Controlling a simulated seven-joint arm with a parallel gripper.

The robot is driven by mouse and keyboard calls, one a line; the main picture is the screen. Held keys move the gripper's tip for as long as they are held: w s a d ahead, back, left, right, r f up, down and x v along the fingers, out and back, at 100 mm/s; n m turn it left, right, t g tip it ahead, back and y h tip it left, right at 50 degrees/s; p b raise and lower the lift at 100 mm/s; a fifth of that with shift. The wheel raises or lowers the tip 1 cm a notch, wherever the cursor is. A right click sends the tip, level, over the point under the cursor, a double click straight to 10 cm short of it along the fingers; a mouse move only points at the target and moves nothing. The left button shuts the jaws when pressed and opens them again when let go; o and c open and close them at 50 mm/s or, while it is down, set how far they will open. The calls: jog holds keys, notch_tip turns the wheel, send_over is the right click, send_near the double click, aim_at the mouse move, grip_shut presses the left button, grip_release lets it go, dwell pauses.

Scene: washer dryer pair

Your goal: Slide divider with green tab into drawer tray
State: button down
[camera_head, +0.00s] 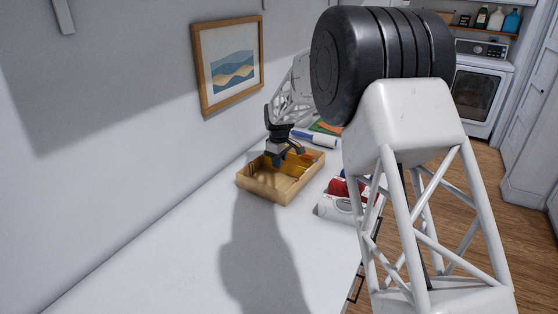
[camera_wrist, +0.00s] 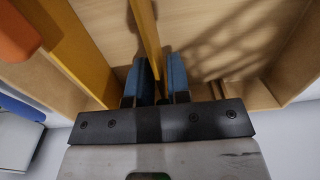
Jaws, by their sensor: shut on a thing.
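The wooden drawer tray (camera_head: 262,190) sits on the white counter in the head view. My gripper (camera_head: 284,158) points down over it. In the wrist view my gripper (camera_wrist: 159,78), with blue finger pads, is shut on a thin yellow divider (camera_wrist: 148,40). The divider's tab is hidden between the fingers, so its colour does not show. Another yellow divider (camera_wrist: 72,50) with an orange tab (camera_wrist: 14,34) stands at the left in the wrist view. The tray's floor (camera_wrist: 110,18) and right wall (camera_wrist: 302,60) also show there. I cannot tell whether the held divider touches the floor.
A red and white item (camera_head: 340,198) lies right of the tray. A blue and white roll (camera_head: 315,138) lies behind it. The wall with a framed picture (camera_head: 229,62) runs along the left. The near counter (camera_head: 170,270) is clear.

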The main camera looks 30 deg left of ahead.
jog(key=shift+f, duration=0.1)
dwell(0.3)
jog(key=c, duration=1)
grip_release()
jog(key=shift+r, duration=0.2)
jog(key=shift+r, duration=3.35)
